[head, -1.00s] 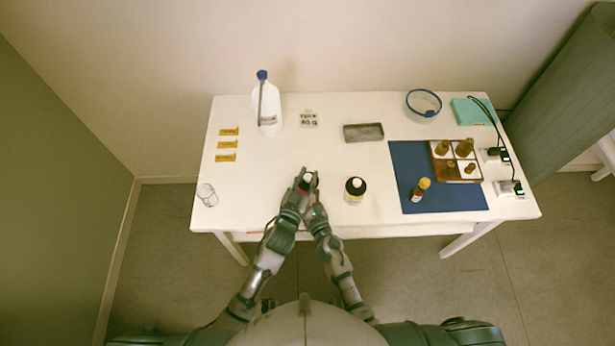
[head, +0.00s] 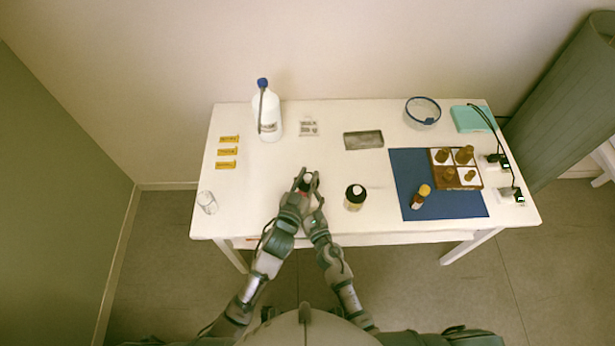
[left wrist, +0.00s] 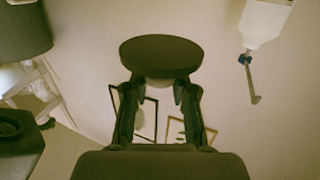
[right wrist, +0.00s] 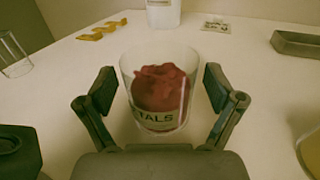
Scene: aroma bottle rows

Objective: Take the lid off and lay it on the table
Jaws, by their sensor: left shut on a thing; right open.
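A clear glass jar (right wrist: 160,90) of red petals, labelled "TALS" in the visible part, stands upright on the white table (head: 262,205) with its mouth uncovered. My right gripper (right wrist: 158,98) is open, its fingers on either side of the jar with gaps showing. A dark round lid (left wrist: 161,52) is in my left gripper (left wrist: 160,90), which is shut on it, seemingly by the pale part under the disc. In the head view my left gripper (head: 303,180) and right gripper (head: 315,200) are close together at the table's front; they mostly hide the jar there.
A small bottle (head: 420,196) is on the blue mat (head: 455,205), beside a wooden tray (head: 440,183) of brown bottles. An empty glass (head: 207,202) stands at the left edge.

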